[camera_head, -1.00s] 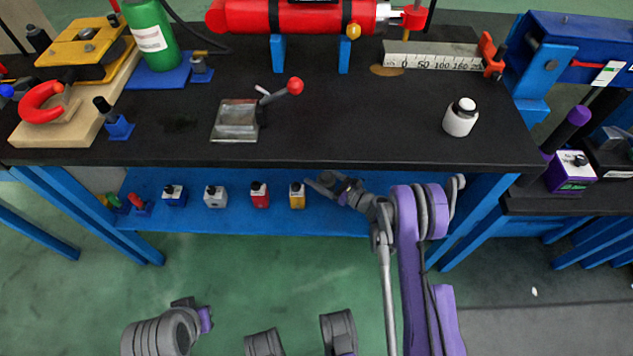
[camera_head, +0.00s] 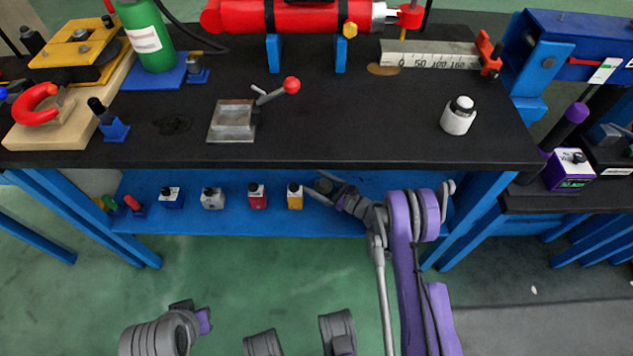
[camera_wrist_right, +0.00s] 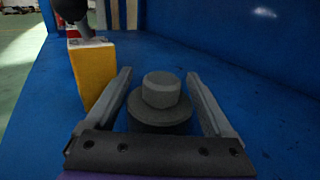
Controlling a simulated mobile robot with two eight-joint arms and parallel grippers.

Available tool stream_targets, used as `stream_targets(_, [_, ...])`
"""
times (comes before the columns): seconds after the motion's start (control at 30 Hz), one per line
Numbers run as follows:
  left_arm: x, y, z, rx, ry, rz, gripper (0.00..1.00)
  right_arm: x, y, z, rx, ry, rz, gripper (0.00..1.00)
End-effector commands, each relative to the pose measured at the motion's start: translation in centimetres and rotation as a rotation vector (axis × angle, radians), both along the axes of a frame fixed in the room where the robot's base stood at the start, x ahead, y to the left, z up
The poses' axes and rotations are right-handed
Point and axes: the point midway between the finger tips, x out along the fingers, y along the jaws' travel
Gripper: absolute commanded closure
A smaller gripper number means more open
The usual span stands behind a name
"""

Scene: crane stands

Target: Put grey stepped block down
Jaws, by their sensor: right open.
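The grey stepped block (camera_wrist_right: 160,102) is dark grey with a round flange and a narrower faceted top. In the right wrist view it sits upright between the two fingers of my right gripper (camera_wrist_right: 161,100), over the blue lower shelf (camera_wrist_right: 258,105). The fingers are spread, with visible gaps on both sides of the block's top. Its lower part is hidden behind the gripper's palm. In the head view my right gripper (camera_head: 320,189) is at the lower shelf, right of the yellow block; the grey block is small and hard to make out there.
A yellow block (camera_head: 295,196) stands close to the left of my right gripper; it also shows in the wrist view (camera_wrist_right: 91,75). Red (camera_head: 257,196), white (camera_head: 212,198) and blue (camera_head: 171,197) blocks stand further left. The black tabletop (camera_head: 340,130) overhangs the shelf.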

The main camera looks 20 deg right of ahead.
Motion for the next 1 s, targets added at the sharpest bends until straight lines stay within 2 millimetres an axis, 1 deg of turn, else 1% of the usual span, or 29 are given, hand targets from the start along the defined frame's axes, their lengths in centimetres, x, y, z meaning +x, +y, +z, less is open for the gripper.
stream_targets(0.07, [0.0, 0.0, 0.0, 0.000, 0.000, 0.000, 1.00, -0.1, -0.2, 0.3, 0.000, 0.000, -0.001, 0.13])
stream_targets(0.17, [-0.1, 0.0, 0.3, 0.000, 0.001, 0.000, 1.00, -1.2, -1.2, 0.3, -0.001, 0.001, -0.003, 0.13])
stream_targets(0.4, [-0.3, 0.0, 1.2, 0.000, 0.001, 0.000, 1.00, -5.2, -4.5, 0.4, -0.001, 0.000, -0.004, 0.13])
stream_targets(0.6, [-0.3, 0.0, 1.8, 0.000, 0.001, 0.000, 1.00, -7.9, -6.8, 0.3, 0.000, 0.000, -0.002, 0.13])
stream_targets(0.7, [-0.4, 0.0, 1.9, 0.000, 0.001, 0.000, 1.00, -8.7, -7.4, 0.3, 0.000, 0.000, -0.002, 0.13])
stream_targets(0.8, [-0.4, 0.0, 2.0, 0.000, 0.000, 0.000, 1.00, -9.1, -7.7, 0.3, 0.000, 0.000, 0.000, 0.13])
stream_targets(1.0, [-0.4, 0.0, 1.9, 0.000, 0.000, 0.000, 1.00, -9.2, -7.8, 0.2, 0.000, 0.000, 0.000, 0.13])
